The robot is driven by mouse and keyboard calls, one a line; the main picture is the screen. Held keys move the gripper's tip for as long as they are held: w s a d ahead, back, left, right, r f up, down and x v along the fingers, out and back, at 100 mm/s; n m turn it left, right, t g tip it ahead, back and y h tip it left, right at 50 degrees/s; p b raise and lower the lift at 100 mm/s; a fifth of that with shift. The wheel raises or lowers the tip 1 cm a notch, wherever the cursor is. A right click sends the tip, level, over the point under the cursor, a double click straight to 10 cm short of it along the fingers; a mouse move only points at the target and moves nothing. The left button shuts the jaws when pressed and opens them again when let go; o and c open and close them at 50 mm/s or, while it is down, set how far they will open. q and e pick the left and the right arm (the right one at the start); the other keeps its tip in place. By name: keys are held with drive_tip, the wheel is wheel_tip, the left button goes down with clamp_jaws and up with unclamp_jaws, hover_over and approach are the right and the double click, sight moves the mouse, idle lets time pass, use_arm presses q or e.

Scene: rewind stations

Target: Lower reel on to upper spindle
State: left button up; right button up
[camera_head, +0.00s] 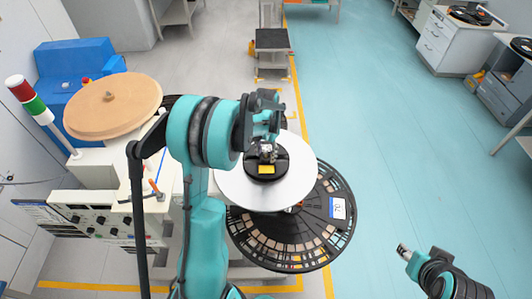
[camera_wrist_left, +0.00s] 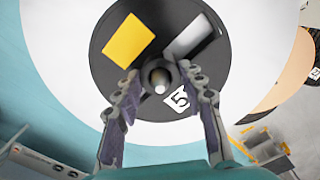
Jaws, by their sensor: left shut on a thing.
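The reel, a broad white disc (camera_head: 234,188) with a black hub and a yellow label, shows in the middle of the head view. In the left wrist view its white face (camera_wrist_left: 75,60) and black hub (camera_wrist_left: 140,28) fill the upper middle. Whether the reel is lifted or resting is unclear. The upper spindle cannot be made out for certain. My right arm (camera_head: 440,275) is at the lower right; its jaws are unclear.
A large black slotted disc (camera_head: 335,240) lies below the white one. A tan disc (camera_head: 110,108) is at the left, near a signal lamp (camera_head: 28,97) and a control panel (camera_head: 90,220). The teal floor at right is open.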

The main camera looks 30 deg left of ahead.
use_arm(q)
drive_tip(key=shift+f, duration=0.2)
drive_tip(key=o, duration=1.3)
drive_tip(key=shift+r, duration=0.1)
drive_tip(key=shift+c, duration=0.2)
drive_tip(key=shift+r, duration=0.25)
wheel_tip(320, 180, up, 12)
drive_tip(key=f, duration=0.1)
drive_tip(key=s+d+r+t, duration=0.4)
drive_tip(key=s+d+r, duration=0.2)
drive_tip(key=s+d, duration=0.4)
drive_tip(key=s+d+f+t, duration=0.3)
drive_tip(key=s+d, duration=0.2)
drive_tip(key=s, duration=0.4)
drive_tip(key=shift+d+f, duration=0.2)
drive_tip(key=shift+f, duration=0.2)
